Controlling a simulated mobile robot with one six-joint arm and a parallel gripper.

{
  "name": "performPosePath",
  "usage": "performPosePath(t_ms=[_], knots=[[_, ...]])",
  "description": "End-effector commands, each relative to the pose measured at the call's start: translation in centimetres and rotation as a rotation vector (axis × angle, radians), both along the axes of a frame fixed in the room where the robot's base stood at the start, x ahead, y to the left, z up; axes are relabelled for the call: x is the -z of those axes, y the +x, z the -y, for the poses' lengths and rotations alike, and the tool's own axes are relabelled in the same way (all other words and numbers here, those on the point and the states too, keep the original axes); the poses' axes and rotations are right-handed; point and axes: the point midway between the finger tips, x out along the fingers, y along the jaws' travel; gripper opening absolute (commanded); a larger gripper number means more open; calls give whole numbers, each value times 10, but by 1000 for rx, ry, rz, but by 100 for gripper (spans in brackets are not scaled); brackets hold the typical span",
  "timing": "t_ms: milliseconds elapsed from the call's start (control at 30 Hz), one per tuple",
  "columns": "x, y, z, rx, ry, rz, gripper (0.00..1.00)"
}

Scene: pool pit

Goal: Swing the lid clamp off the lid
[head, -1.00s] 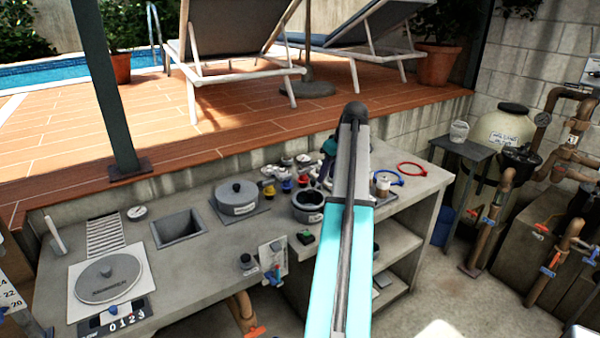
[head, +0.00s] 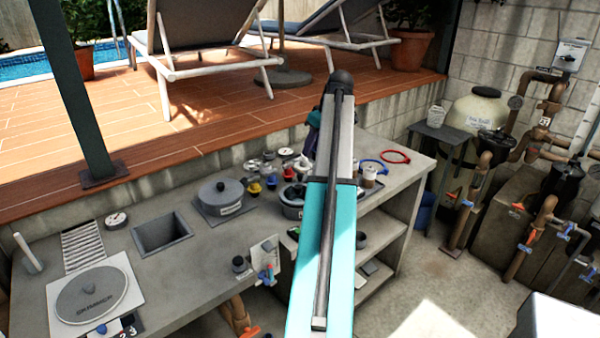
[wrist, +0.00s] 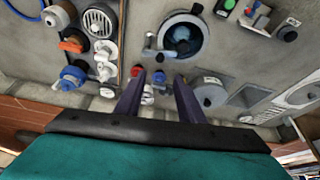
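A round grey pot (wrist: 204,36) with a dark blue inside or see-through lid shows at the top of the wrist view. A small grey bracket (wrist: 152,52), which looks like the lid clamp, sits at its left edge; I cannot tell whether it reaches over the lid. In the head view the pot (head: 290,211) is partly hidden behind my arm. My gripper (wrist: 159,76) has its two purple fingers apart and nothing visibly held. The fingertips appear below the pot and bracket in the wrist view. In the head view my arm mostly hides the gripper.
Small red, white and blue knobs (wrist: 159,78) show between the fingertips. White and blue fittings (wrist: 105,50) stand to the left. A lidded grey pot (head: 221,193), a square basin (head: 163,233) and a round skimmer lid (head: 91,295) lie along the counter.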

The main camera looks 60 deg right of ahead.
Motion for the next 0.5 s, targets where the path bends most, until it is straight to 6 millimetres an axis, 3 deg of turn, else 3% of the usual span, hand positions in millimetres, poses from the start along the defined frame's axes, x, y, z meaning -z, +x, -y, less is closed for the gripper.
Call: performPosePath(t_ms=[267, 500], knots=[[16, 7, 0, -1, 1, -1, 35], [41, 18, 2, -1, 2, -2, 35]])
